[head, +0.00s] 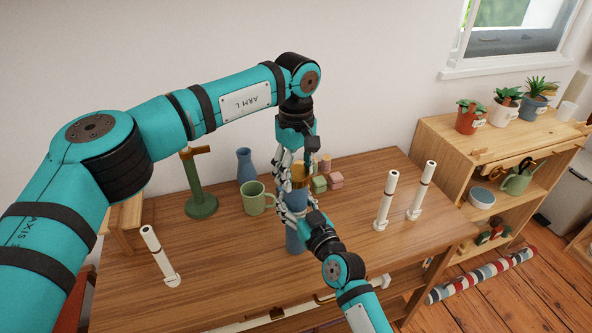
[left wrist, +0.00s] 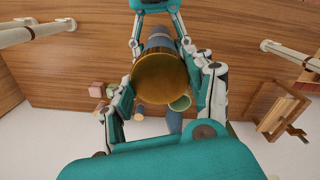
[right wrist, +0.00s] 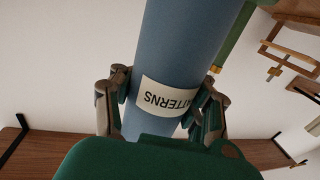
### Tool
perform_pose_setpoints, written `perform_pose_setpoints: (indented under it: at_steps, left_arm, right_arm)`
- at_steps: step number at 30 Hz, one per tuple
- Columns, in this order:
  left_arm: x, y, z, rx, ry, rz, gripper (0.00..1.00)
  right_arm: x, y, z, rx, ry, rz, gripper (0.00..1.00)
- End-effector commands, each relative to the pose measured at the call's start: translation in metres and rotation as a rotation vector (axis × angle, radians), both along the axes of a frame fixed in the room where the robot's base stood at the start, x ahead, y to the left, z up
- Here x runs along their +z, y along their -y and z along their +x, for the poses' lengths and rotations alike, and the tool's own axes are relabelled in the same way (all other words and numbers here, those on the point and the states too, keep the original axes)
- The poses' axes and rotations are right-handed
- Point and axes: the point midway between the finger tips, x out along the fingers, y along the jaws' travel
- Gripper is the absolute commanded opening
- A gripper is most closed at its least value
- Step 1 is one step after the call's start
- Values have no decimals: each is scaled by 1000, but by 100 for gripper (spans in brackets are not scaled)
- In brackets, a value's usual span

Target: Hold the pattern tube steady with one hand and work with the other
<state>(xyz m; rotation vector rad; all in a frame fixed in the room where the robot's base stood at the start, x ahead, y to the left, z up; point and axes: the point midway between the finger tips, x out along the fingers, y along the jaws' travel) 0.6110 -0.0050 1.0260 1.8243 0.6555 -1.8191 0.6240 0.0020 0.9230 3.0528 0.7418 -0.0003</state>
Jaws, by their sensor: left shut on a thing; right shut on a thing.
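The pattern tube (head: 296,240) is a blue cylinder standing upright on the wooden table. In the right wrist view the tube (right wrist: 190,45) carries a pale label (right wrist: 170,97) reading PATTERNS, upside down. Its gold cap (head: 299,175) is at the top end; in the left wrist view the cap (left wrist: 160,82) shows as a round gold disc. My left gripper (head: 297,168) comes from above and is shut around the cap. My right gripper (head: 292,207) is below it, shut around the tube's body. I cannot tell whether the cap is fully seated.
A green mug (head: 257,200), blue vase (head: 245,165) and green stand (head: 201,204) are left of the tube. Small blocks (head: 335,180) lie behind right. White posts stand right (head: 386,202), (head: 421,192) and left (head: 160,256). A plant shelf (head: 440,145) is farther right.

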Motion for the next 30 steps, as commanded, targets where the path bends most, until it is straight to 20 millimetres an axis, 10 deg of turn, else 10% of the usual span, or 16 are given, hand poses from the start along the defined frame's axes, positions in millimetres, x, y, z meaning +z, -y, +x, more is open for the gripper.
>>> perform_pose_setpoints:
  at_steps: [30]
  left_arm:
    - [2, 0, 0, 2477, 2, -4, 16]
  right_arm:
    - [0, 1, 0, -1, -1, 0, 0]
